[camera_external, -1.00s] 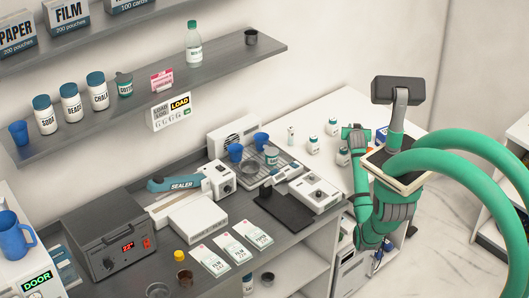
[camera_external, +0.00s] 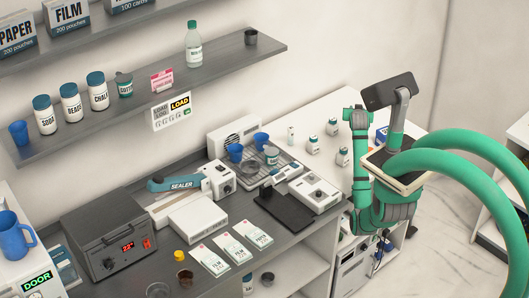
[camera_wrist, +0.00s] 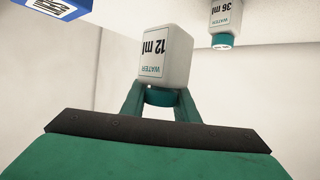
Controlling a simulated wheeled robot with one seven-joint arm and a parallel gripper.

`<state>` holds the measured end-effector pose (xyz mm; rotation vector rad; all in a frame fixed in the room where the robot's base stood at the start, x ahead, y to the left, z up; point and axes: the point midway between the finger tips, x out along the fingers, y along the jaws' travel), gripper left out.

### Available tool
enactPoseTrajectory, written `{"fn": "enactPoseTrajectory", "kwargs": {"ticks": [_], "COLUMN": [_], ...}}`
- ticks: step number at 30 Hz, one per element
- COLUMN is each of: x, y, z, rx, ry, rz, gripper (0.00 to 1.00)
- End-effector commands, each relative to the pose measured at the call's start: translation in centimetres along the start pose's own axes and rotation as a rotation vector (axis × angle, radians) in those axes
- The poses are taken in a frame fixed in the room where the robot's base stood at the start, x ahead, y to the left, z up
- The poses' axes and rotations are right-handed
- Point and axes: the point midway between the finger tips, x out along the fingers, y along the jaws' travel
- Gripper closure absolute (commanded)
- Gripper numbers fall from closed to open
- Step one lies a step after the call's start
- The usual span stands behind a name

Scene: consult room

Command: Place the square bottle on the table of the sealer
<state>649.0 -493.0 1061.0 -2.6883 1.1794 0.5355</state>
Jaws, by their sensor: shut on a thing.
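In the wrist view my gripper (camera_wrist: 160,102) is shut on a white square bottle (camera_wrist: 166,52) at its teal cap. The bottle's label reads water, 12 ml, and looks upside down in that view. In the external view my arm (camera_external: 359,150) stands at the right counter; I cannot make out the fingertips or the held bottle there. The sealer (camera_external: 181,184), with a teal arm and a pale flat table (camera_external: 163,206), stands on the dark counter at centre left.
Small white bottles (camera_external: 313,145) stand on the white counter; a 36 ml one (camera_wrist: 225,20) and a blue box (camera_wrist: 52,6) show in the wrist view. A tray with blue cups (camera_external: 262,138), a balance (camera_external: 314,192), packets (camera_external: 231,248) and a black oven (camera_external: 110,245) surround the sealer.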

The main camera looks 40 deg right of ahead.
Motion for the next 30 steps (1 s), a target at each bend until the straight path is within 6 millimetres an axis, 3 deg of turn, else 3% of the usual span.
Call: {"fn": "enactPoseTrajectory", "kwargs": {"ticks": [8, 30], "x": [-4.8, -19.9], "y": [-4.8, -21.8], "z": [1.0, 4.7], "rx": [-0.026, -0.158], "ry": [0.002, 0.001], "rz": [-0.071, -0.393], "gripper": [0.94, 0.94]}}
